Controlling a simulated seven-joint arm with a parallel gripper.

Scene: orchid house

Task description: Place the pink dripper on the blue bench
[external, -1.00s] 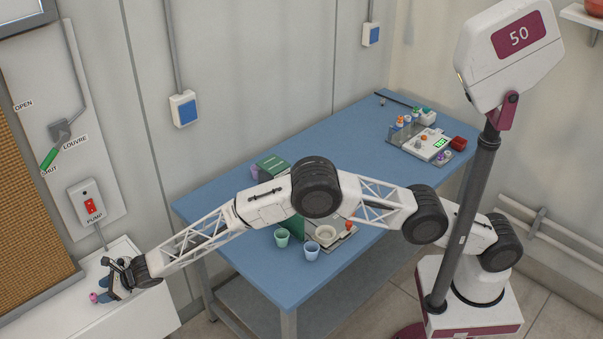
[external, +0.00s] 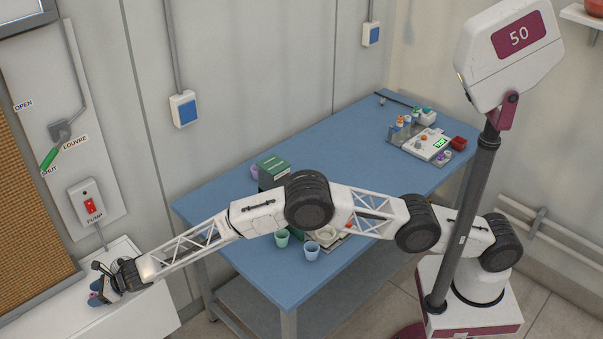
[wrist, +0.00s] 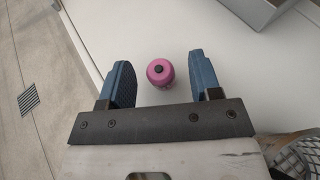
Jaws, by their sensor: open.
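The pink dripper (wrist: 160,72) has a dark tip and stands on the white surface in the wrist view, seen from above. My gripper (wrist: 163,76) is open, with one blue finger on each side of the dripper and a gap to both. In the external view my gripper (external: 97,292) is at the lower left, low over the white cabinet top (external: 55,318), and the dripper is mostly hidden there. The blue bench (external: 330,140) stands in the middle, under my arm.
The bench holds a green box (external: 273,170), a green cup (external: 282,238), a blue cup (external: 312,251) and, at its far right, a tray of bottles with a scale (external: 428,143). Bare bench shows between these groups. A wall panel with a pump switch (external: 90,206) is close to my gripper.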

